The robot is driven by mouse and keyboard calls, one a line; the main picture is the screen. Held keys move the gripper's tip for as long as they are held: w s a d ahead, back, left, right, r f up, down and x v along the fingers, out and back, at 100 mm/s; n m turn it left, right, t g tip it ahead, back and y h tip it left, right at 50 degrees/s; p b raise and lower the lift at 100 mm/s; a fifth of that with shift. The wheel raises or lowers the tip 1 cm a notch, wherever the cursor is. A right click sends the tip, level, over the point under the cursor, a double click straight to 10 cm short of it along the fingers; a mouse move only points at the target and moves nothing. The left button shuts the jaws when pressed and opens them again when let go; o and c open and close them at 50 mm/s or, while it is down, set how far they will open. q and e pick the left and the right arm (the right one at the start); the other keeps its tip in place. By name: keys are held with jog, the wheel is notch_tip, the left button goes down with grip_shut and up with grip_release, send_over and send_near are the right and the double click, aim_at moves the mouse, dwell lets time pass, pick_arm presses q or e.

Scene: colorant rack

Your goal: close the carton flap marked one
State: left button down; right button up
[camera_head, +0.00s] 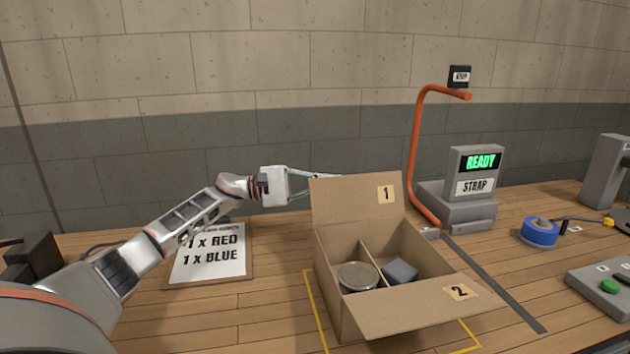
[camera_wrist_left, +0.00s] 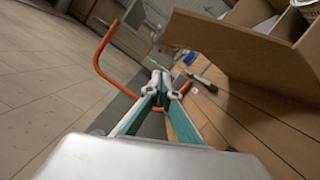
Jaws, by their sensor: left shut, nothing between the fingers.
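The open carton (camera_head: 335,292) stands on the wooden table. Its flap marked 1 (camera_head: 345,200) stands up at the back edge. Its flap marked 2 (camera_head: 415,307) sticks out open at the front. A round can lid (camera_head: 357,277) and a grey-blue block (camera_head: 400,271) sit in separate compartments. My left gripper (camera_head: 325,177) is shut and empty, behind the top left of flap 1, which partly hides its fingertips. In the left wrist view the shut fingers (camera_wrist_left: 160,78) are beside the raised flap (camera_wrist_left: 225,50); I cannot tell whether they touch it. My right gripper is not in view.
An orange bent pole (camera_head: 413,150) and a grey strap machine (camera_head: 472,180) reading READY stand behind right. An order board (camera_head: 210,255) lies left of the carton. Blue tape (camera_head: 539,232) and a button box (camera_head: 605,285) are at right.

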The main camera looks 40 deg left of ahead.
aim_at(352, 179)
pick_arm(q)
jog(key=x, duration=0.2)
jog(key=p+x, duration=0.1)
jog(key=x, duration=0.1)
jog(key=shift+s+d+r, duration=0.15)
jog(key=shift+s+r, duration=0.05)
jog(key=shift+r, duration=0.15)
jog(key=shift+s+d+r+p, duration=0.25)
jog(key=shift+s+d+p, duration=0.15)
jog(key=shift+s+d, duration=0.05)
jog(key=shift+s+d+r+p, duration=0.3)
jog(key=shift+s+d+p, duration=0.1)
jog(key=shift+s, duration=0.1)
jog(key=shift+s+d, duration=0.1)
jog(key=shift+d, duration=0.1)
jog(key=shift+d+f, duration=0.1)
jog(key=shift+f, duration=0.05)
